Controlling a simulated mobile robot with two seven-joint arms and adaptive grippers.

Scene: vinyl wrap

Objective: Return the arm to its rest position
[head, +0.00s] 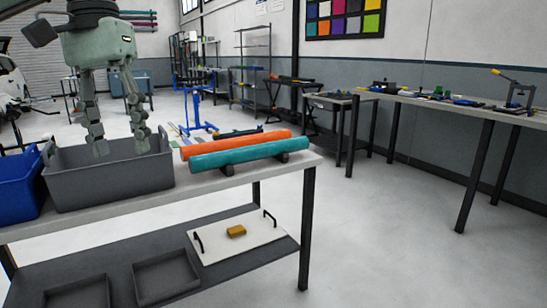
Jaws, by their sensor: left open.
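My left gripper (119,148) hangs fingers-down over the grey bin (115,188) on the near table. Its two fingers are spread apart with nothing between them. The fingertips overlap the bin's back rim in the picture, and I cannot tell how far above the bin they are. My right gripper is not in the head view.
A teal roll (250,154) and an orange roll (235,143) lie on the table (215,183) right of the bin. A blue bin (18,192) stands at left. A lower shelf holds a white board (262,235) and dark trays (166,278). Floor at right is clear.

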